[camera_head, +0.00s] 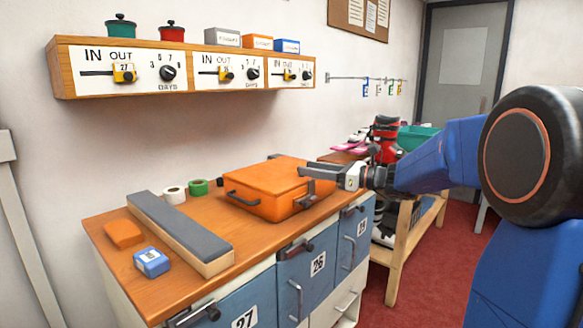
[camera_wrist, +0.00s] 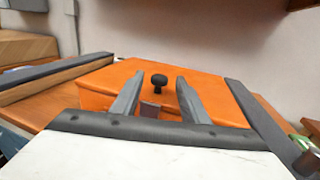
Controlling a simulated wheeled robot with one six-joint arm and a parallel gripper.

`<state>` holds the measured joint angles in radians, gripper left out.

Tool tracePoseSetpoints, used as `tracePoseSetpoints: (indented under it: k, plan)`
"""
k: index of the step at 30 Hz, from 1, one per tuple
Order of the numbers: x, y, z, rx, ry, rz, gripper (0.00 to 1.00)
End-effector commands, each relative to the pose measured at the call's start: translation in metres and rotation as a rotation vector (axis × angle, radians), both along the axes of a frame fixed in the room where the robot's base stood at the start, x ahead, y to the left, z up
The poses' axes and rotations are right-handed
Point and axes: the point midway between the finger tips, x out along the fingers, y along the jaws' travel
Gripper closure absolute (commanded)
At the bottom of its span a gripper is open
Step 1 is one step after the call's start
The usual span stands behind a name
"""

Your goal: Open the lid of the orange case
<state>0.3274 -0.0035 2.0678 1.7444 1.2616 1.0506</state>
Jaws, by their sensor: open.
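The orange case (camera_head: 268,180) sits on the wooden bench with its lid down. A dark handle (camera_head: 243,203) is on its left side, and a dark upright part (camera_head: 311,189) is on the side near my gripper. My gripper (camera_head: 303,171) is open beside the case's right edge, at about lid height. In the wrist view, the open fingers of my gripper (camera_wrist: 160,77) point over the orange case (camera_wrist: 102,88). A black knob (camera_wrist: 158,81) shows between them, and a small grey piece sits lower down. I cannot tell whether the fingers touch the case.
A long grey-topped block (camera_head: 180,226), an orange block (camera_head: 124,233), a blue box (camera_head: 151,262) and tape rolls (camera_head: 198,187) lie left of the case. A wooden shelf unit (camera_head: 185,68) hangs on the wall above. Numbered blue drawers (camera_head: 318,262) are below.

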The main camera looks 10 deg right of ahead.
Motion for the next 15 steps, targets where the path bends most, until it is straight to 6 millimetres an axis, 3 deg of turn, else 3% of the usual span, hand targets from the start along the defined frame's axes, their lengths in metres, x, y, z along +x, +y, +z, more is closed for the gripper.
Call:
tracePoseSetpoints:
  k: [6,15]
  plan:
    - [0.021,0.028,0.0,0.0,0.0,0.003,0.59]
    - [0.042,0.052,0.0,-0.001,-0.001,0.001,0.59]
